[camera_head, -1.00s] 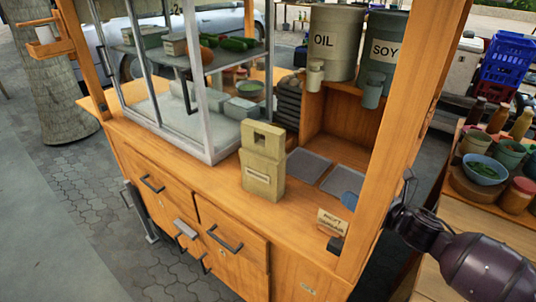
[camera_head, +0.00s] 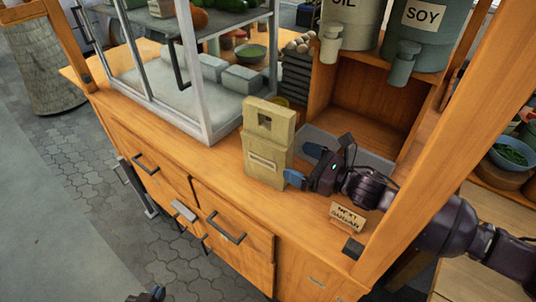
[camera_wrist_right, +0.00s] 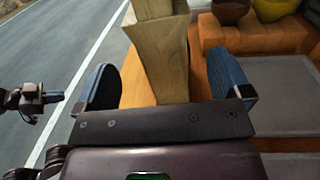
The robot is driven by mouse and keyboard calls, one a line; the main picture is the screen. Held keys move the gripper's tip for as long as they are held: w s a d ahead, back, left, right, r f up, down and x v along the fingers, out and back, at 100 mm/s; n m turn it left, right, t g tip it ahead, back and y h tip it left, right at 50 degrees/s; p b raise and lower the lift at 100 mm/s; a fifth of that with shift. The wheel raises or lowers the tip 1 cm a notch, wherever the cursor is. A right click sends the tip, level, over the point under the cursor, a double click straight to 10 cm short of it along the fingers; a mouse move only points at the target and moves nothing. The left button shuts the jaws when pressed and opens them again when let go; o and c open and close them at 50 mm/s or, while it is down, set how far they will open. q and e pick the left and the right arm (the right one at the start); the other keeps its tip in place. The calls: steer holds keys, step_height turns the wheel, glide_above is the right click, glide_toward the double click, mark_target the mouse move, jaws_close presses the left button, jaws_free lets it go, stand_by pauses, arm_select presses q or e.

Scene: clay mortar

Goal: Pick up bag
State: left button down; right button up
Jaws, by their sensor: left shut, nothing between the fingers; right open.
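The bag (camera_head: 268,150) is a tan paper bag with a hole near its top and a pale label. It stands upright on the wooden cart counter. My right gripper (camera_head: 303,164) is open just right of the bag. In the right wrist view, the bag (camera_wrist_right: 158,55) shows between the blue fingertips, beyond the palm; I see no contact. My left gripper (camera_wrist_right: 50,97) is shut and empty, at the left edge of the right wrist view. Only a small dark part of it shows at the bottom of the head view.
A glass display case (camera_head: 205,75) stands close left of the bag. A grey tray (camera_head: 370,160) lies behind my right gripper. A small sign (camera_head: 347,217) stands at the counter's front right, near a wooden post (camera_head: 432,130). OIL and SOY containers (camera_head: 420,35) stand behind.

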mark_target(291, 155)
steer(key=shift+x, duration=2.75)
steer(key=shift+r, duration=0.1)
